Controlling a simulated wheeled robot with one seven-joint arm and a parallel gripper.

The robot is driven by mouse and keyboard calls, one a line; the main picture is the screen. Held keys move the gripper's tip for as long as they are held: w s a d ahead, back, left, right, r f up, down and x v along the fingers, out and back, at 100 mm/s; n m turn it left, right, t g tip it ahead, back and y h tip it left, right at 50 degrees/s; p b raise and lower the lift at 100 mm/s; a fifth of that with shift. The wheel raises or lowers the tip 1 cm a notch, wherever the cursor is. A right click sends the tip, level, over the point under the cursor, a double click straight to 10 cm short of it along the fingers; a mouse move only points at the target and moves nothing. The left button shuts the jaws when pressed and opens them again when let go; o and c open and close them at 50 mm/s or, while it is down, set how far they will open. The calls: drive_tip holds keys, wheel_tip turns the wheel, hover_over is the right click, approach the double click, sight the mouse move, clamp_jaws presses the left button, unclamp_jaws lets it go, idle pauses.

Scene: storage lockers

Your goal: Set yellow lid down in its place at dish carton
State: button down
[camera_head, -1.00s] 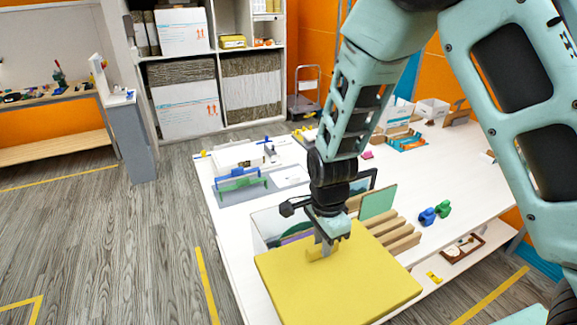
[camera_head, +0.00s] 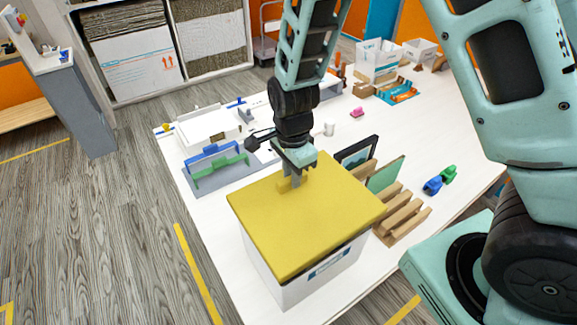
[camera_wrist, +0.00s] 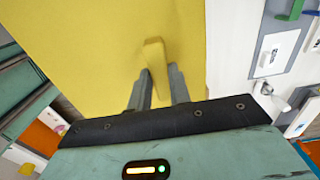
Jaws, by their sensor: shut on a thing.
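The yellow lid (camera_head: 305,217) is a flat square panel with a small upright yellow handle near its far edge. My gripper (camera_head: 292,177) is shut on that handle. In the wrist view the two grey fingers of my gripper (camera_wrist: 158,85) stand on either side of the handle, and the lid (camera_wrist: 95,45) fills much of the picture. The white dish carton (camera_head: 318,277) is directly under the lid, with a blue label on its front. The lid covers the carton's top, so its inside is hidden. Whether the lid rests fully on the rim I cannot tell.
Wooden racks with a green board (camera_head: 386,174) and a dark frame stand right of the carton. A blue and green holder (camera_head: 215,165) stands behind left. Blue and green clips (camera_head: 440,180) lie to the right. The white table (camera_head: 215,225) is clear left of the carton.

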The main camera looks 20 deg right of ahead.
drive_tip(key=shift+r, duration=0.1)
idle(0.3)
drive_tip(key=shift+f+b, duration=2.25)
drive_tip(key=shift+f, duration=1.6)
drive_tip(key=shift+s+f, duration=0.1)
drive_tip(key=shift+f, duration=0.25)
drive_tip(key=c, duration=1.2)
unclamp_jaws()
drive_tip(key=shift+c, duration=0.2)
drive_tip(key=shift+o, duration=0.2)
drive_tip(key=shift+r, duration=0.1)
wheel_tip(320, 180, up, 17)
drive_tip(key=b, duration=0.3)
hover_over(292, 196)
drive_tip(key=w+d, duration=0.1)
drive_tip(key=w, duration=0.2)
drive_tip(key=shift+s+r, duration=0.1)
